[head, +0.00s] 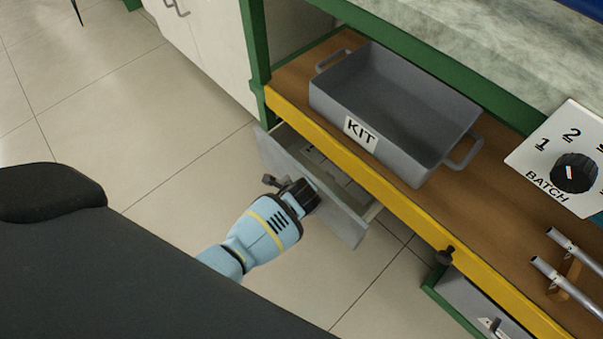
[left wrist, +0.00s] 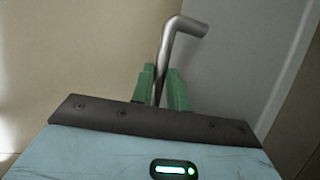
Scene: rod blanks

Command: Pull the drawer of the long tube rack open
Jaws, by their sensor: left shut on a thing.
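A grey drawer (head: 341,222) stands partly open below the yellow-edged shelf in the head view. Part of its inside shows behind the front panel, with flat grey pieces in it that I cannot make out. My left gripper (head: 313,190) is at the outer face of this drawer front. In the left wrist view its green fingers (left wrist: 165,88) are shut around a bent metal bar handle (left wrist: 167,52), in front of a grey panel (left wrist: 240,50). My right gripper is not in view.
On the wooden shelf (head: 300,68) stands a grey KIT bin (head: 330,103). A BATCH dial panel (head: 553,150) and metal tubes (head: 565,285) are at the right. Another grey drawer (head: 465,294) is at lower right.

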